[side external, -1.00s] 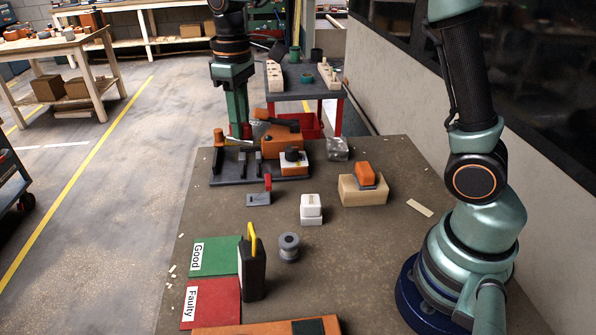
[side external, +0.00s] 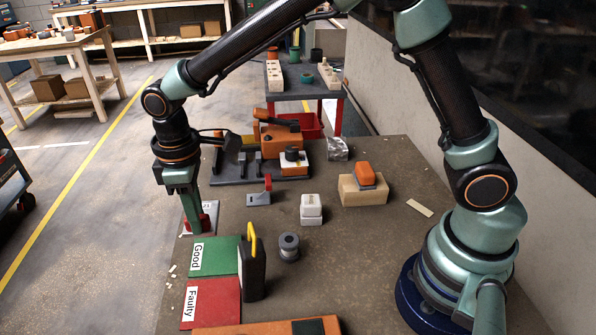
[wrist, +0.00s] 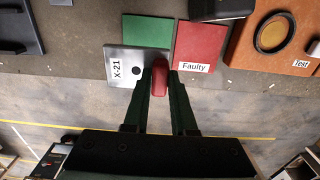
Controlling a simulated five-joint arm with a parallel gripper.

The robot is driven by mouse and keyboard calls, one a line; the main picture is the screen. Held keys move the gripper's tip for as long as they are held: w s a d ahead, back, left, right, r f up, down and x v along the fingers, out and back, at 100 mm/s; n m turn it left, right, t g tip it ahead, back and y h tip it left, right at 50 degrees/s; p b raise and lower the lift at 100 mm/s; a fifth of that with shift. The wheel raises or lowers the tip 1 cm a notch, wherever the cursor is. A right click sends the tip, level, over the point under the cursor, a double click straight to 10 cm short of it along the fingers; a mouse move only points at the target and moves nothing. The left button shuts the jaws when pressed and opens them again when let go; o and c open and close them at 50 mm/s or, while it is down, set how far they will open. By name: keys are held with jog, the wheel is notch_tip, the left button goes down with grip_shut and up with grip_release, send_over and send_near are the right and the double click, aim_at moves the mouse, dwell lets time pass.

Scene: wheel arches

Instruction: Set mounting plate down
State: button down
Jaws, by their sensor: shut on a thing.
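The mounting plate is a pale grey plate marked X-21 (wrist: 124,68), with a dark round hole and a red grip (wrist: 160,76). My gripper (wrist: 160,72) is shut on the red grip. In the side external view the plate (side external: 187,222) is at the table's left edge, just behind the green Good mat (side external: 222,257). My gripper (side external: 200,220) points down over it there. I cannot tell whether the plate touches the table. The fingers hide part of the plate.
The red Faulty mat (side external: 222,305) lies in front of the green one. A black block with a yellow handle (side external: 252,270), a grey spool (side external: 288,247) and a white block (side external: 311,208) stand to the right. A dark fixture base (side external: 232,180) is behind.

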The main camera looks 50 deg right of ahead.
notch_tip(320, 180, down, 10)
jog(key=shift+r, duration=0.15)
dwell(0.3)
jog(key=c, duration=0.7)
grip_release()
jog(key=shift+c, duration=0.2)
